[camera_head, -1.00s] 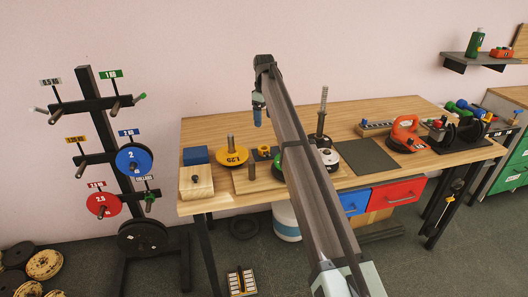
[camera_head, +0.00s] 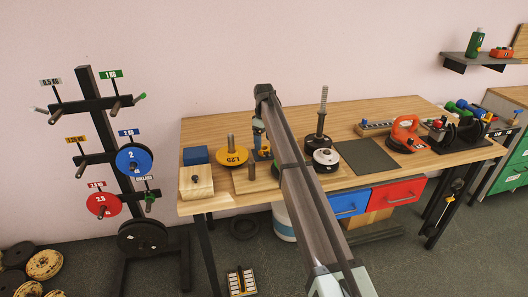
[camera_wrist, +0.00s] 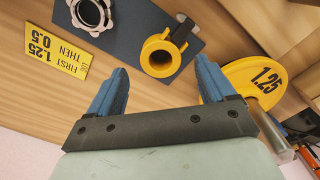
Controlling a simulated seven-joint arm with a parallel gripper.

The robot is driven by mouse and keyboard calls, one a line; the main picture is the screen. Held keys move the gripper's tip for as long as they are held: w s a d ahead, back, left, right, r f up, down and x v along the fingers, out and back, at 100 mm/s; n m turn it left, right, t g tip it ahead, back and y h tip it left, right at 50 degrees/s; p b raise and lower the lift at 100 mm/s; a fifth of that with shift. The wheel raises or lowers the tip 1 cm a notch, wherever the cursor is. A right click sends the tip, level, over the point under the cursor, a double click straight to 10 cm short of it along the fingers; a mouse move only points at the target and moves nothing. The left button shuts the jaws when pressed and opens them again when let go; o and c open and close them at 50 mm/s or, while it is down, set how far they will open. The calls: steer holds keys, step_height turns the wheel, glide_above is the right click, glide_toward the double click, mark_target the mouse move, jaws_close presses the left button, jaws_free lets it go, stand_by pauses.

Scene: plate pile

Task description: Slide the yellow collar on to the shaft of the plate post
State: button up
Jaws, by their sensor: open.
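The yellow collar (camera_head: 264,152) is at the middle of the bench, partly hidden by my gripper. In the wrist view it is a yellow ring with a dark lever (camera_wrist: 157,55), lying on a dark mat. My gripper (camera_wrist: 161,66) is open and empty; its blue fingers are to either side of the collar in the picture, the collar apparently beyond the tips. In the head view my gripper (camera_head: 259,146) points down at the collar. A tall, thin upright post (camera_head: 323,112) stands on a black base to the right. A shorter shaft (camera_head: 230,140) rises from the yellow 1.25 plate (camera_head: 232,157).
A wooden block (camera_head: 196,181) and blue block (camera_head: 195,155) are at the left. A yellow card (camera_wrist: 57,56) and metal ring collar (camera_wrist: 91,12) show in the wrist view. The dark mat (camera_head: 368,156) is clear.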

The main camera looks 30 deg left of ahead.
steer(key=shift+f, duration=1.55)
steer(key=shift+c, duration=0.4)
steer(key=c, duration=1.1)
steer(key=shift+r, duration=0.15)
